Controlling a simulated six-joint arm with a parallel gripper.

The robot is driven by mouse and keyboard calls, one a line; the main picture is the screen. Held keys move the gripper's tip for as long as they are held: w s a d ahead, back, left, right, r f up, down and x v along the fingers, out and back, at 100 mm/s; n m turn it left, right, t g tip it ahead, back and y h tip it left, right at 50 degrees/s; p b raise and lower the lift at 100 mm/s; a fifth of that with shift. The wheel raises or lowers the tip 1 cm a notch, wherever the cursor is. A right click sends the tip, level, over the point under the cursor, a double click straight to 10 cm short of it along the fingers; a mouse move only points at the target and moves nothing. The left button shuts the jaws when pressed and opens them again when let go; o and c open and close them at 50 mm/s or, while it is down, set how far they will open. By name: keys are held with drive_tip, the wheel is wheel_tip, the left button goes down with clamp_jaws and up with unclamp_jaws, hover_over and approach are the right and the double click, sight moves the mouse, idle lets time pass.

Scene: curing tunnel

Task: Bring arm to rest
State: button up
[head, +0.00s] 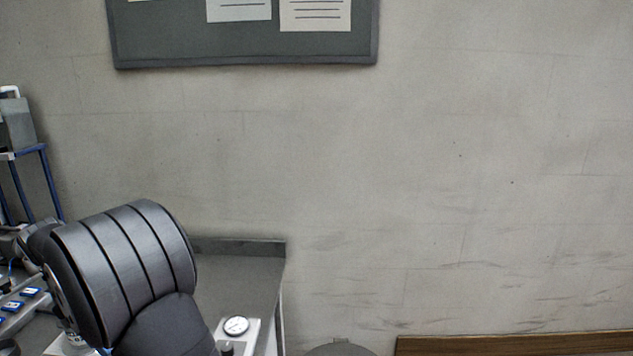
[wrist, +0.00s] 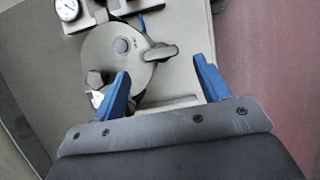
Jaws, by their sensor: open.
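My gripper (wrist: 158,85) shows in the wrist view with its two blue fingers spread apart. Nothing is between the fingertips. In the head view my dark arm fills the lower left, and the gripper's fingers are not visible there.
A dial gauge (head: 236,326) sits on a white block by a grey bench (head: 238,276); a gauge (wrist: 68,9) also shows in the wrist view. A blue-framed stand (head: 38,165) is at far left. A notice board (head: 245,50) hangs on the wall. A brown wooden edge (head: 520,343) is low right.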

drive_tip(key=v, duration=1.2)
drive_tip(key=x, duration=1.7)
drive_tip(key=shift+d+f, duration=0.15)
drive_tip(key=shift+f, duration=0.1)
drive_tip(key=shift+w+r+m, duration=0.1)
drive_tip(key=shift+r+m, duration=0.05)
drive_tip(key=shift+m, duration=0.45)
drive_tip(key=m+g, duration=0.1)
drive_tip(key=m, duration=0.2)
drive_tip(key=m+g, duration=0.1)
drive_tip(key=m, duration=0.1)
drive_tip(key=shift+w+m+g+y, duration=0.1)
drive_tip(key=shift+m+g+y, duration=0.2)
drive_tip(key=shift+m, duration=0.1)
drive_tip(key=m, duration=0.2)
drive_tip(key=m+g+y, duration=0.1)
drive_tip(key=m, duration=0.2)
drive_tip(key=shift+w+d+y, duration=0.1)
drive_tip(key=shift+y, duration=0.2)
drive_tip(key=m+y, duration=0.1)
drive_tip(key=m, duration=0.2)
drive_tip(key=shift+m+g, duration=0.3)
